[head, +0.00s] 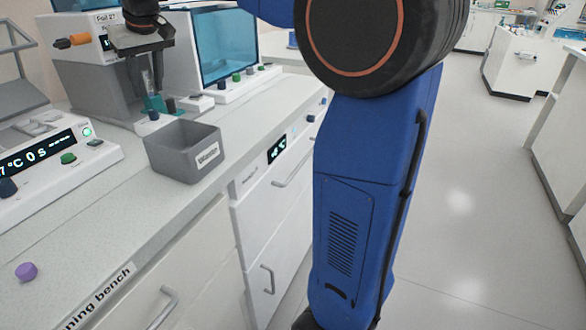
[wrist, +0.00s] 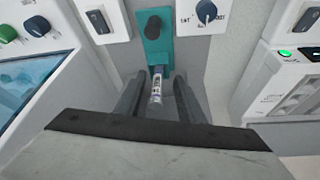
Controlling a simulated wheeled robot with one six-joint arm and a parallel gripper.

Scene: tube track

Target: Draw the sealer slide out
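The sealer (head: 95,75), labelled "Foil 27", stands at the upper left in the head view. Its teal slide (head: 154,104) shows low at its front, and again in the wrist view (wrist: 154,52) with a dark round knob (wrist: 153,27) on it. My gripper (head: 142,72) is over the slide, pointing down. In the wrist view its two grey fingers (wrist: 159,78) are apart, one on each side of the tube, with gaps. The fingertips are hard to make out.
A grey labelled bin (head: 184,155) stands on the bench near the sealer. A display device (head: 50,155) is at left and a blue-windowed machine (head: 226,45) behind. A purple cap (head: 26,271) lies on the bench. The bench top (head: 90,220) before the bin is clear.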

